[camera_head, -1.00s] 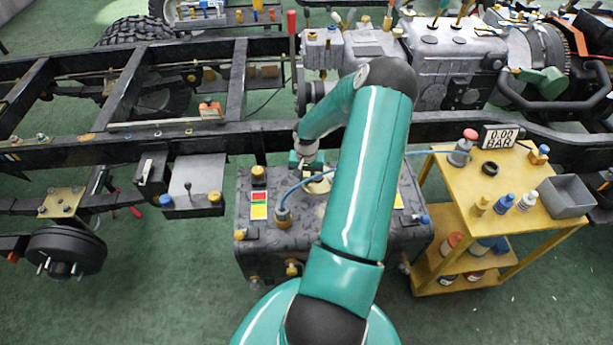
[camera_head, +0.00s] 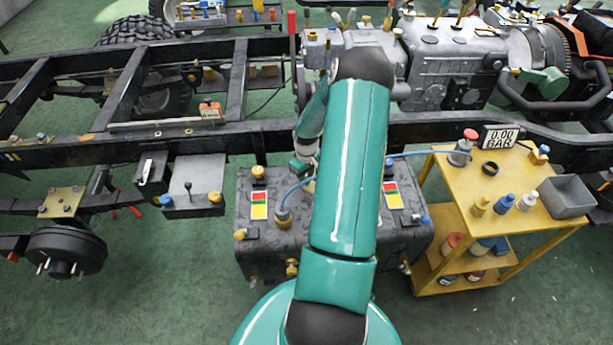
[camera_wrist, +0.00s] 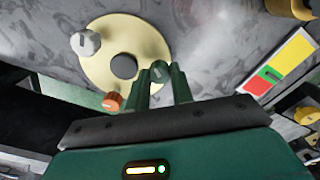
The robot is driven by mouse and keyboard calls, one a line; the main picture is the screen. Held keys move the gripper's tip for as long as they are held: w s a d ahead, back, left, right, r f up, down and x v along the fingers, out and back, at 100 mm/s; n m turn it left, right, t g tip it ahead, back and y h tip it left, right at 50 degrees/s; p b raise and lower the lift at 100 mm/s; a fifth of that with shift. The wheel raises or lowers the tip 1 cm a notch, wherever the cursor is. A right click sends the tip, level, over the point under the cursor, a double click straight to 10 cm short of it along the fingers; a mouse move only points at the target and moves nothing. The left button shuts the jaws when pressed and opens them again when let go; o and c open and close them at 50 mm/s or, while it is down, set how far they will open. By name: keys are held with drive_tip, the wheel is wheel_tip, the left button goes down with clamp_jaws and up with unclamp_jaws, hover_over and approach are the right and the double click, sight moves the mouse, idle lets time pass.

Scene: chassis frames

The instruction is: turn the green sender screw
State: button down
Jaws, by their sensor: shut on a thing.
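In the wrist view, a cream round plate (camera_wrist: 97,66) with a dark grey centre (camera_wrist: 124,66) lies on the grey tank top. A small green screw head (camera_wrist: 160,70) shows at the plate's near right edge. My gripper (camera_wrist: 167,78) is shut on this green screw, with its two green fingers on either side. A white screw (camera_wrist: 85,43) stands on the plate's far left part, and an orange screw (camera_wrist: 112,101) at its near edge. In the head view, my arm covers the plate and fingertips; only part of my gripper's body shows above the tank (camera_head: 262,195).
A blue hose fitting (camera_head: 283,216) stands on the tank, left of my arm. Red, yellow and green labels (camera_head: 259,206) lie on both sides. A yellow cart (camera_head: 470,180) with bottles and a pressure display (camera_head: 498,137) stands to the right. The truck frame rail (camera_head: 100,148) runs behind.

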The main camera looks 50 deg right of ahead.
drive_tip(key=n, duration=0.7)
idle(0.5)
drive_tip(key=c, duration=1.2)
unclamp_jaws()
drive_tip(key=shift+r, duration=0.15)
wheel_tip(320, 180, up, 14)
drive_tip(key=shift+f, duration=0.2)
